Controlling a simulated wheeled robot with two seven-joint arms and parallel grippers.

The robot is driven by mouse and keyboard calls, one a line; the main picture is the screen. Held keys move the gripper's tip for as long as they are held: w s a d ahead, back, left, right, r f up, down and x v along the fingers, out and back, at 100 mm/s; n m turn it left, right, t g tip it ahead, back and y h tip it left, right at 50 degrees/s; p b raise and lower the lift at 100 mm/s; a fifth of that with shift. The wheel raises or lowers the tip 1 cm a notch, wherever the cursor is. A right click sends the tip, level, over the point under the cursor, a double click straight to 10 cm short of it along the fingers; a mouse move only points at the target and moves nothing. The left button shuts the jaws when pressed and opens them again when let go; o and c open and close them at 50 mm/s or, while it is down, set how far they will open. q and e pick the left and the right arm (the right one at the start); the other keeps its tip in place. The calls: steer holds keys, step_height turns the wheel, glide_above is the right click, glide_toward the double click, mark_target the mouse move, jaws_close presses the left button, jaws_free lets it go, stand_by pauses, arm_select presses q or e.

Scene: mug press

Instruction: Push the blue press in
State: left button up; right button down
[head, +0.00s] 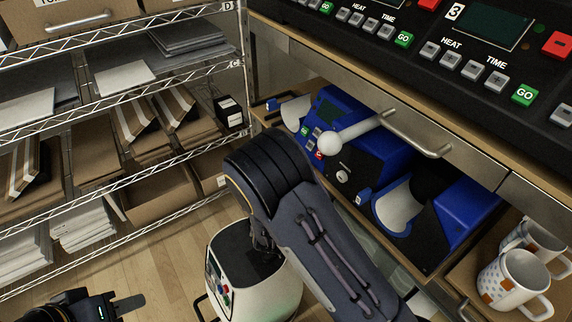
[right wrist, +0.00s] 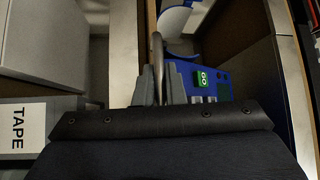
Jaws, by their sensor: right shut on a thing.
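The blue press (head: 355,152) stands on a pull-out wooden shelf under the counter. It has a lever ending in a white ball knob (head: 332,143) and a control panel with a green GO button, which also shows in the right wrist view (right wrist: 204,77). My right arm crosses the middle of the head view and hides its gripper there. In the right wrist view my right gripper (right wrist: 158,88) is shut on a metal handle (right wrist: 157,50) at the shelf's front edge. My left gripper (head: 105,308) is low at the bottom left, away from the press; its opening is unclear.
A second blue press (head: 460,215) is to the right. Dotted mugs (head: 515,280) stand on a wooden shelf (head: 482,245) at the lower right. A drawer with a bar handle (head: 418,135) is above. A wire rack (head: 130,85) with boxes fills the left. A white machine (head: 250,275) stands below my arm.

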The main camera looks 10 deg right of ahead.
steer(key=c, duration=1.5)
jaws_free()
steer(key=shift+s, duration=0.1)
steer(key=shift+p+v, duration=0.45)
steer(key=shift+v, duration=3.45)
steer(key=shift+c, duration=0.5)
